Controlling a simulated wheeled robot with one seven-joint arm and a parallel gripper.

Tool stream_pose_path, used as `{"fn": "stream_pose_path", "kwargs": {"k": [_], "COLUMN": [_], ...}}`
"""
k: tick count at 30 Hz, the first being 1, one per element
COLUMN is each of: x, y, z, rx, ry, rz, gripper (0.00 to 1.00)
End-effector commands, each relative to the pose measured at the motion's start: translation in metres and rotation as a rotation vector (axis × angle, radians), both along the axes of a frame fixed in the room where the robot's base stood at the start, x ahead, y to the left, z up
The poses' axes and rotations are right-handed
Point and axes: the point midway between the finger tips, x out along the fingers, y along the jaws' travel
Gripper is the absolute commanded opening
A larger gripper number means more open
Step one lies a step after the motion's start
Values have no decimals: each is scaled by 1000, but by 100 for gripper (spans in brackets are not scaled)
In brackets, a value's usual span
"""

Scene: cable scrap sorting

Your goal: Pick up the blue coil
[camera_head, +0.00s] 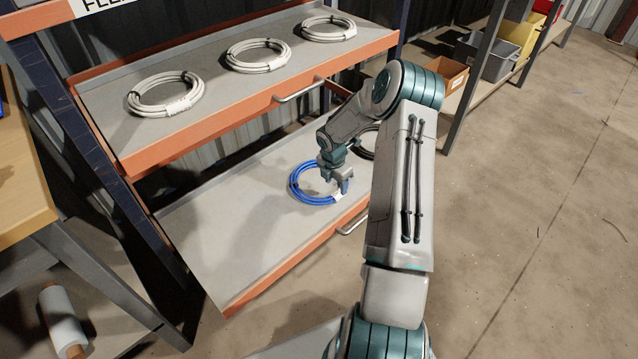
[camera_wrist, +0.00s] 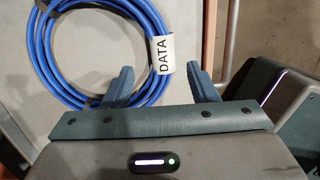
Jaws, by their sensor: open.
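The blue coil (camera_head: 296,188) lies on the lower shelf (camera_head: 230,240) of the rack, near its right part. In the wrist view the blue coil (camera_wrist: 42,52) fills the upper left, and a white tag reading DATA (camera_wrist: 162,55) is wrapped on its right side. My gripper (camera_head: 344,187) is over the coil's right side. In the wrist view my gripper (camera_wrist: 163,85) is open, with one finger inside the ring and the other outside. The tagged strand runs between the fingers. I cannot tell whether either finger touches the coil.
A dark coil (camera_head: 368,142) lies behind my arm on the same shelf. The upper shelf (camera_head: 215,115) holds white coils (camera_head: 165,95). Orange lips edge both shelves. A wooden table (camera_head: 22,180) stands at left, and bins (camera_head: 488,58) stand at the back right. The floor at right is mostly clear.

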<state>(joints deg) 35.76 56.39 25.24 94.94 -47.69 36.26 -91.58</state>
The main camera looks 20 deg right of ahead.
Motion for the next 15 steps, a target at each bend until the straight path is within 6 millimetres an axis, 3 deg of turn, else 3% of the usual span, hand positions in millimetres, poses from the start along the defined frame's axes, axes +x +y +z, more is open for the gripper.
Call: {"fn": "stream_pose_path", "kwargs": {"k": [7,15], "x": [-2,-1], "y": [-6,-8], "z": [-39,-44], "rx": [1,-1], "ry": [0,0], "rz": [0,0], "gripper": [53,53]}}
